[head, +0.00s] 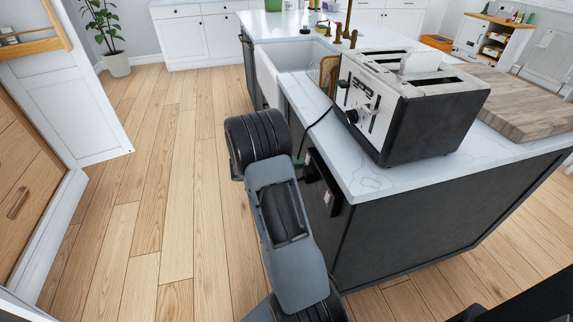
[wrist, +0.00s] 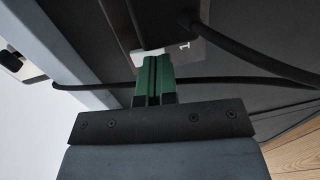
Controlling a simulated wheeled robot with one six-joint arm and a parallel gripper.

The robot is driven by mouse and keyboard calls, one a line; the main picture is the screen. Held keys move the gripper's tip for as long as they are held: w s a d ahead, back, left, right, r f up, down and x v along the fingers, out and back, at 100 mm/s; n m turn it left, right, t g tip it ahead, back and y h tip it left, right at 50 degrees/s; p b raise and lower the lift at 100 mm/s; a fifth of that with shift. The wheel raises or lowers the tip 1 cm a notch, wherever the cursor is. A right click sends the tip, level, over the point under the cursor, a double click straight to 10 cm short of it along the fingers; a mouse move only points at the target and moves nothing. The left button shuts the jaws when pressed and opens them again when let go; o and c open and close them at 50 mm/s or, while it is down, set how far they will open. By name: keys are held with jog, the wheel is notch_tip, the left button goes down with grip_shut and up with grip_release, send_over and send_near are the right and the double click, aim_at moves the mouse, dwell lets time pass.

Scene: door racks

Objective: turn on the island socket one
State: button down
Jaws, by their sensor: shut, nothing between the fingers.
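The island (head: 430,215) has dark side panels under a white marble top. A light socket plate marked "1" (wrist: 188,49) shows in the wrist view on the dark panel, partly covered by a black plug-like block (wrist: 150,22). My gripper (wrist: 154,66) has green fingertips pressed together, at the lower edge of the plate in the picture. I cannot tell whether they touch it. Its switch is not clearly visible. In the head view, my gripper (head: 299,162) is at the island's side, just below the counter edge, its tips mostly hidden by my arm.
Dark socket fittings (head: 325,183) with a small pinkish part sit on the island's side near the corner. A toaster (head: 412,105) stands above them, its cord hanging over the edge. Black cables (wrist: 262,62) cross near the plate. The wooden floor (head: 165,200) left of the island is clear.

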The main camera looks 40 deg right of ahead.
jog(key=shift+s+d, duration=0.2)
jog(key=shift+d, duration=0.1)
jog(key=shift+f, duration=0.1)
jog(key=f+b+v, duration=0.1)
jog(key=f+v, duration=0.2)
jog(key=v, duration=1)
jog(key=shift+w+a+b, duration=0.25)
jog(key=shift+a+b, duration=0.1)
jog(key=shift+f, duration=0.1)
dwell(0.5)
